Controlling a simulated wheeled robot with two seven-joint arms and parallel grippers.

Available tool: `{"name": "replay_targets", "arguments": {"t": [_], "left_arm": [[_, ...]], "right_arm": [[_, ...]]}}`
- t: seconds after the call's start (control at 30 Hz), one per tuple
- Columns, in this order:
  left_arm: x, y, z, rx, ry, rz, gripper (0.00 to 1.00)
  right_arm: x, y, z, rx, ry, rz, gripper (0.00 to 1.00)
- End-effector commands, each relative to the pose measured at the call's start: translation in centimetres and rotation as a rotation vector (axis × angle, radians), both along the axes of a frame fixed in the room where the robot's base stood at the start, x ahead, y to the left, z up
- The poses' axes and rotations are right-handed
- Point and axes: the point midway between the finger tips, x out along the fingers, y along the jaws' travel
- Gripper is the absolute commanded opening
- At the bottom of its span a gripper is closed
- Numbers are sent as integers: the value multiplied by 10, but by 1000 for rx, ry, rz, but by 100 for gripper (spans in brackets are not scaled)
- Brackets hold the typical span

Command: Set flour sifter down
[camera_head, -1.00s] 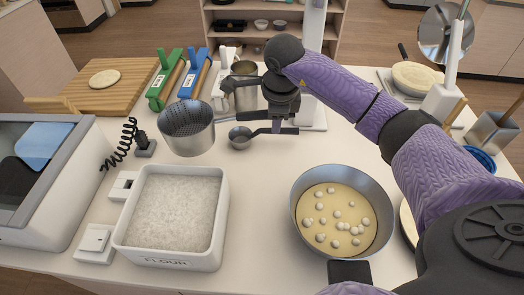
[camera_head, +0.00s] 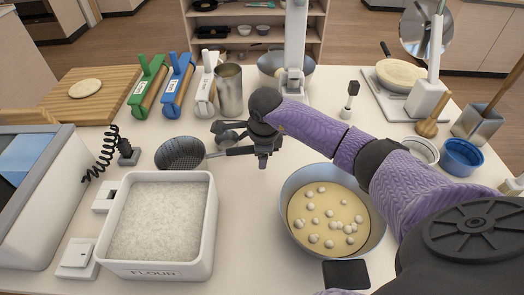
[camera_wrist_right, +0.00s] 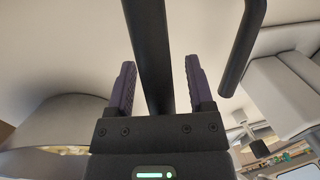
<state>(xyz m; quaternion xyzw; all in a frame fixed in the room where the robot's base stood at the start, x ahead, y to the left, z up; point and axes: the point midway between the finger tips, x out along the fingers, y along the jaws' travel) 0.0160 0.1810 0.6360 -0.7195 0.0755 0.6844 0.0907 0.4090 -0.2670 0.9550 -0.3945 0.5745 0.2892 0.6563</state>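The flour sifter (camera_head: 180,153), a dark mesh basket with a metal rim, sits upright on the table behind the flour bin. Its black handle (camera_head: 240,151) points right, to my right gripper (camera_head: 263,157). In the right wrist view a black bar, apparently this handle (camera_wrist_right: 153,50), passes between the purple fingers of the right gripper (camera_wrist_right: 162,85). The fingers stand apart with gaps beside the bar, so the gripper looks open around it. A second black bar (camera_wrist_right: 243,50) lies to the right, outside the fingers. My left gripper is not in view.
The white flour bin (camera_head: 211,225) stands in front of the sifter. A metal bowl with batter (camera_head: 290,228) is right of it. A metal cup (camera_head: 229,90) and several colored-handled tools stand behind. Clear table lies between bin and bowl.

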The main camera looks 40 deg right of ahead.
Motion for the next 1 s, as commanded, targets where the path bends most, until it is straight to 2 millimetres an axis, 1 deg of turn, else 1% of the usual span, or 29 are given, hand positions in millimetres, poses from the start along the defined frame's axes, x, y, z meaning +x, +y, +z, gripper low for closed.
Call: {"name": "replay_targets", "arguments": {"t": [0.27,0.37,0.47,0.5,0.6,0.7,0.83,1.0], "left_arm": [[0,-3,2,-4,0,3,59],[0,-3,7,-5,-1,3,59],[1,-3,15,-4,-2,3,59],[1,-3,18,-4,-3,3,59],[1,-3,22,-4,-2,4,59],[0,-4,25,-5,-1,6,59],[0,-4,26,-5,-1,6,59],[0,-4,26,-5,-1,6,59]], "right_arm": [[0,0,2,1,-1,0,69],[-1,1,17,0,-4,0,69],[-6,2,45,-2,-6,1,69],[-8,3,58,-2,-6,3,69],[-13,5,84,-2,-6,1,69],[-17,7,105,-2,-5,1,69],[-20,8,119,-1,-2,0,69],[-21,9,121,0,0,0,69]]}}
